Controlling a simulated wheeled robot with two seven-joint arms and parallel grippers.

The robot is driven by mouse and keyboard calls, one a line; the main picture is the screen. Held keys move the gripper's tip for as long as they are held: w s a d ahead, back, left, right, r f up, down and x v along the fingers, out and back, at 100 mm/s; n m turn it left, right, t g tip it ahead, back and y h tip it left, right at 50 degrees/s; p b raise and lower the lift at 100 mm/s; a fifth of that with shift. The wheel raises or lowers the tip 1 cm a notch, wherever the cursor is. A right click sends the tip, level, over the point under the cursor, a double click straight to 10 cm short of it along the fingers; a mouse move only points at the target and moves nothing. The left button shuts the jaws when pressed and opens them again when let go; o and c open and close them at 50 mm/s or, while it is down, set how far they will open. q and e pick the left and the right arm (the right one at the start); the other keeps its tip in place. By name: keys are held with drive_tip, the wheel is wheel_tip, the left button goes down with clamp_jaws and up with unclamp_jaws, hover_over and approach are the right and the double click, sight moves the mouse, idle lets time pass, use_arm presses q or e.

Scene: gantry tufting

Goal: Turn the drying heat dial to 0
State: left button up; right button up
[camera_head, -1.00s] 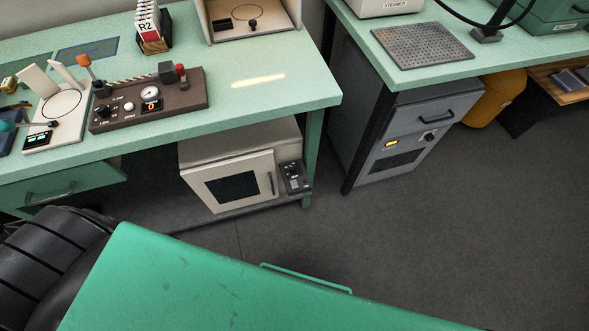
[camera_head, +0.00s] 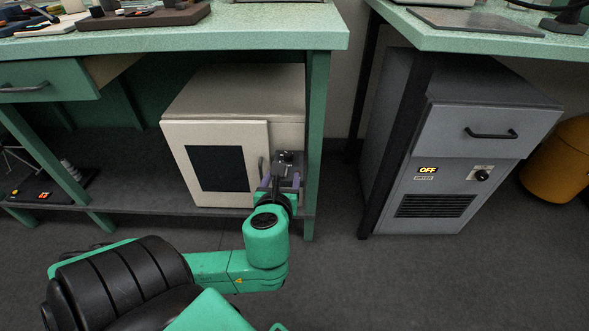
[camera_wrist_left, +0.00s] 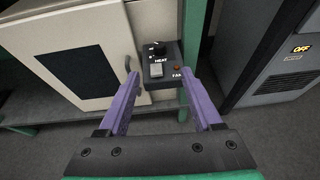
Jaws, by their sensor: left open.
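The cream drying cabinet (camera_head: 222,139) stands on the shelf under the green bench, its door shut. Its dark control panel (camera_wrist_left: 168,57) is at its right side. The black heat dial (camera_wrist_left: 155,48) is at the top of the panel above the "HEAT" label; I cannot read its setting. A grey switch (camera_wrist_left: 156,70) and a small red button or lamp (camera_wrist_left: 177,68) by "FAN" sit below. My left gripper (camera_wrist_left: 162,78) is open and empty, its purple fingers spread before the panel's lower part. The gripper also shows in the head view (camera_head: 281,179), partly covering the panel.
A green bench leg (camera_head: 316,140) stands just right of the panel. The door handle (camera_wrist_left: 131,66) is close to the left finger. A grey cabinet (camera_head: 453,150) with an "OFF" display and its own knob (camera_head: 481,175) stands further right. The floor between is clear.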

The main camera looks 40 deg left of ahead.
use_arm(q)
drive_tip(key=b, duration=0.3)
approach(287, 157)
drive_tip(key=b+x, duration=0.2)
drive_tip(key=x, duration=0.6)
drive_tip(key=shift+f+b, duration=0.2)
drive_tip(key=shift+b, duration=0.15)
drive_tip(key=shift+w+a, duration=0.2)
drive_tip(key=shift+w, duration=0.15)
use_arm(e)
drive_tip(key=a+f+m+t+y, duration=0.1)
drive_tip(key=a+f+t, duration=0.2)
drive_tip(key=f, duration=0.2)
drive_tip(key=shift+a+f+t+y, duration=0.2)
drive_tip(key=shift+a+t+y, duration=0.1)
drive_tip(key=shift+a+y, duration=0.1)
